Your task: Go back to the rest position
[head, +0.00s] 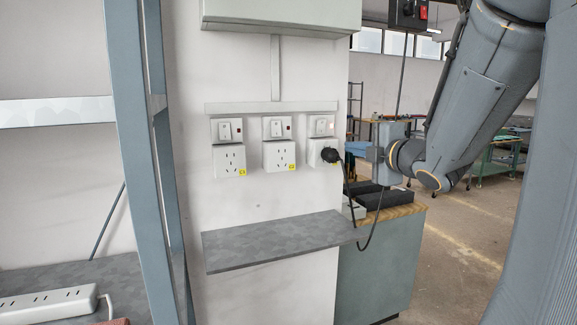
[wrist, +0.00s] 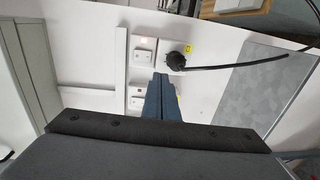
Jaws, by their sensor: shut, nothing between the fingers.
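My arm reaches in from the right in the head view, with my gripper (head: 373,155) just right of the right-hand socket. In the wrist view my gripper's two blue fingers (wrist: 160,78) are closed together with nothing between them. A black plug (head: 331,155) sits in the right-hand wall socket (head: 321,146), and its cord hangs down past the shelf. The plug also shows in the wrist view (wrist: 176,61), apart from the fingertips.
Two more sockets, the left (head: 229,160) and the middle (head: 279,155), are empty. A grey shelf (head: 270,242) juts out below them. A blue-grey metal post (head: 135,150) stands at left. A green cabinet (head: 380,265) stands below my gripper. Open floor lies at right.

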